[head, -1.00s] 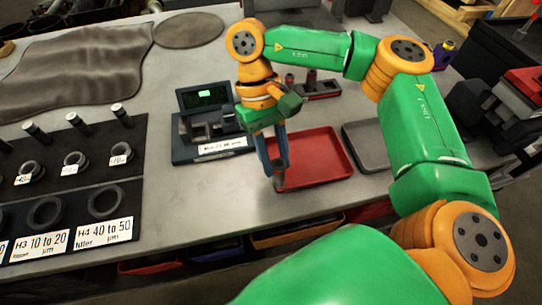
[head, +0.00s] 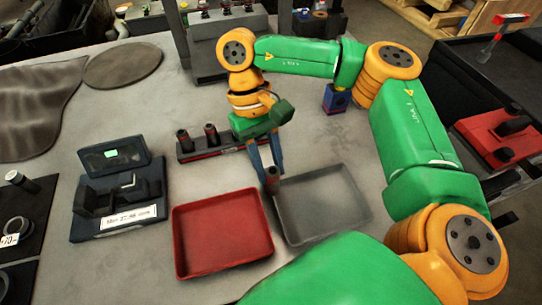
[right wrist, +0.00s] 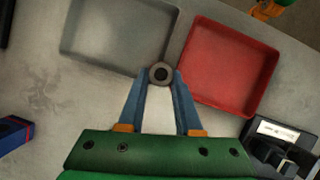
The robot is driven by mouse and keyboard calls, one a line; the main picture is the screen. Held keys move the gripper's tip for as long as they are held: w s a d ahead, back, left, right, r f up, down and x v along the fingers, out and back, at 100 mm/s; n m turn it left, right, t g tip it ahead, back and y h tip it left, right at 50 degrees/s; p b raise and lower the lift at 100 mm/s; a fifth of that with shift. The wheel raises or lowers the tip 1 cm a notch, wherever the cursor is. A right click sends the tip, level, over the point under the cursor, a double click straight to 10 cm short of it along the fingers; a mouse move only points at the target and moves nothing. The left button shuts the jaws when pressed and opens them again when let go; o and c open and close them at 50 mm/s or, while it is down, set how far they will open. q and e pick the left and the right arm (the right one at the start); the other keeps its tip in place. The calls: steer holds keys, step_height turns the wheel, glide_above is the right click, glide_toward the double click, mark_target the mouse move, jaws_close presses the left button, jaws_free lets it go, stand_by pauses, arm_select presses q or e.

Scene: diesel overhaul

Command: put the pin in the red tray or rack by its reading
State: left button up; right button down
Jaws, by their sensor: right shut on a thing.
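My right gripper (head: 271,172) is shut on a dark, hollow cylindrical pin (head: 272,184). It holds the pin upright near the gap between the red tray and the grey tray. In the right wrist view the pin (right wrist: 161,73) shows end-on between the fingertips (right wrist: 160,84). The red tray (head: 222,232) is empty; it also shows in the right wrist view (right wrist: 228,62). The red-edged rack (head: 220,149), behind the trays, holds two dark pins. The measuring gauge (head: 117,190) is empty; its label is too small to read surely. My left gripper is not in view.
An empty grey tray (head: 322,203) lies right of the red tray. A small blue block (head: 336,99) stands behind it. A black board with rings (head: 14,215) is at the left edge. Bench is clear between the gauge and the rack.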

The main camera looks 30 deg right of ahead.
steer(key=shift+w+d+r+m+y, duration=0.1)
steer(key=shift+w+d+m+y, duration=0.4)
steer(key=shift+w+m, duration=0.4)
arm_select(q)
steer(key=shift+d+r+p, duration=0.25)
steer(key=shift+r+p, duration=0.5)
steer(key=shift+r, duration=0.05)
arm_select(e)
steer(key=w+d+r+m+t+y, duration=0.1)
steer(key=w+d+m+t, duration=0.2)
steer(key=m, duration=1)
steer(key=w+d+r+m+t, duration=0.1)
steer(key=w+d+m+t, duration=0.3)
steer(key=w+m, duration=0.6)
steer(key=m+t, duration=0.1)
steer(key=m, duration=0.3)
steer(key=shift+w+d+y, duration=0.15)
steer(key=shift+d+y, duration=0.1)
steer(key=shift+y, duration=0.15)
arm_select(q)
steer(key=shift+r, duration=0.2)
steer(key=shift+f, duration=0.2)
arm_select(e)
steer(key=shift+f, duration=0.2)
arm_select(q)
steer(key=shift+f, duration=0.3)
arm_select(e)
steer(key=shift+f, duration=0.45)
